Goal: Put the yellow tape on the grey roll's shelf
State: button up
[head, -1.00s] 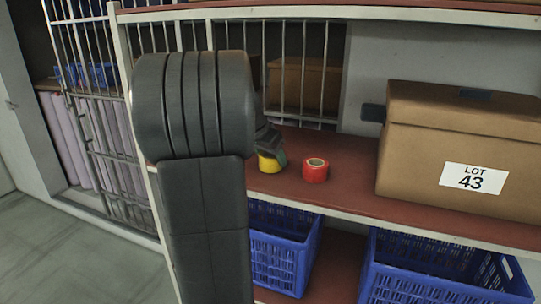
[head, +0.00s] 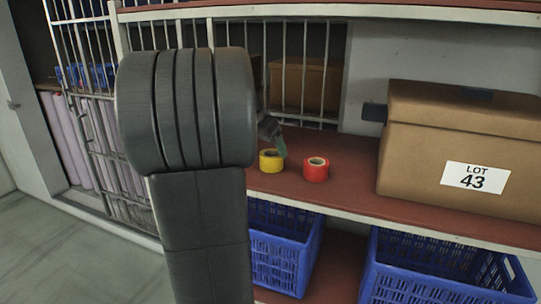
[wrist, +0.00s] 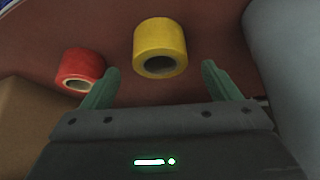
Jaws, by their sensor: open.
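The yellow tape (head: 271,161) stands on the red-brown shelf (head: 345,165), just left of a red tape roll (head: 316,170). In the wrist view the yellow tape (wrist: 160,47) is ahead of my gripper (wrist: 157,80), roughly centred between its green fingertips and a little beyond them. My gripper is open and empty. The red tape (wrist: 80,69) is close outside the left finger. In the head view my gripper (head: 274,135) is partly hidden behind my dark arm, with a fingertip showing just above the yellow tape. I see no grey roll.
A cardboard box (head: 463,150) labelled LOT 43 stands on the same shelf to the right. Blue crates (head: 283,252) sit on the level below. A barred metal partition (head: 300,70) is behind, and an upper shelf edge (head: 380,13) runs above.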

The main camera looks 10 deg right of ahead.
jog(key=v, duration=0.7)
jog(key=shift+r, duration=0.2)
jog(key=shift+s+a, duration=0.1)
dwell(0.9)
